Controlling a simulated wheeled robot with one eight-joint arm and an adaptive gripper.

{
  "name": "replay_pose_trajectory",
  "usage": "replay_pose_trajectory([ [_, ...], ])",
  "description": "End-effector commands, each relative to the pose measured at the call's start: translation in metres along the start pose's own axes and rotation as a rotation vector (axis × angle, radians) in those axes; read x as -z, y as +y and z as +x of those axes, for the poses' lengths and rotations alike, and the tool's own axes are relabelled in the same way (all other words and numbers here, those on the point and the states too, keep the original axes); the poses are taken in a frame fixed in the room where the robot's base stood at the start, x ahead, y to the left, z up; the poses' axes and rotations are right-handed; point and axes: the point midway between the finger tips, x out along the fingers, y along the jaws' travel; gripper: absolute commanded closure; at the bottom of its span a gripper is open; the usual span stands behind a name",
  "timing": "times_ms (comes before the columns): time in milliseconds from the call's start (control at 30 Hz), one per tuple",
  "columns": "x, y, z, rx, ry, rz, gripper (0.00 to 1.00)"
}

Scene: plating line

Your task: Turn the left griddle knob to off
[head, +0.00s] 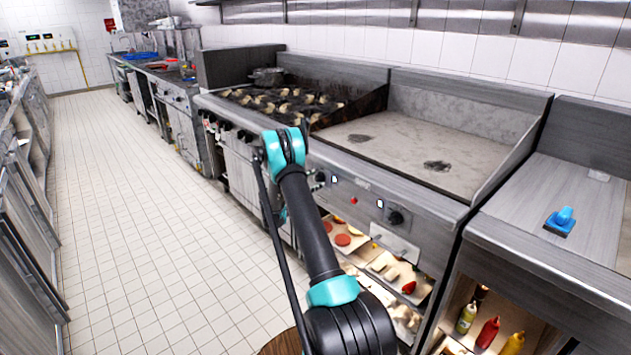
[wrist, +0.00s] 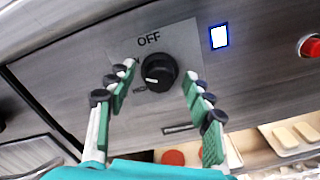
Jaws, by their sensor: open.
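The left griddle knob (wrist: 160,72) is round and black, on the steel front panel in the wrist view. The word OFF is printed above it. The knob's white mark points to the left, away from OFF. My gripper (wrist: 157,76) is open, with one green-padded finger on each side of the knob. Gaps show between both fingers and the knob. In the head view the left knob (head: 320,178) is beside my arm and partly hard to make out. The griddle (head: 410,145) has a flat plate with two dark patches.
A lit indicator (wrist: 219,37) and a red button (wrist: 310,46) are right of the knob. The right griddle knob (head: 397,217) is farther along the panel. Shelves of food are below. The tiled floor (head: 130,220) to the left is clear.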

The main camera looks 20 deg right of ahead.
Motion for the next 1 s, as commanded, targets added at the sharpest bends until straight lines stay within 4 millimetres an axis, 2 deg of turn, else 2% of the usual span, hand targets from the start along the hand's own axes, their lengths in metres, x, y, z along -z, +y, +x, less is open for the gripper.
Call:
replay_pose_trajectory([
  [367,-0.0001,-0.0001,0.0055,0.000,0.000,0.000,0.48],
  [767,-0.0003,-0.0002,0.0055,0.000,0.000,0.000,0.97],
  [1000,-0.0004,-0.0003,0.0059,0.000,0.000,0.022,0.97],
])
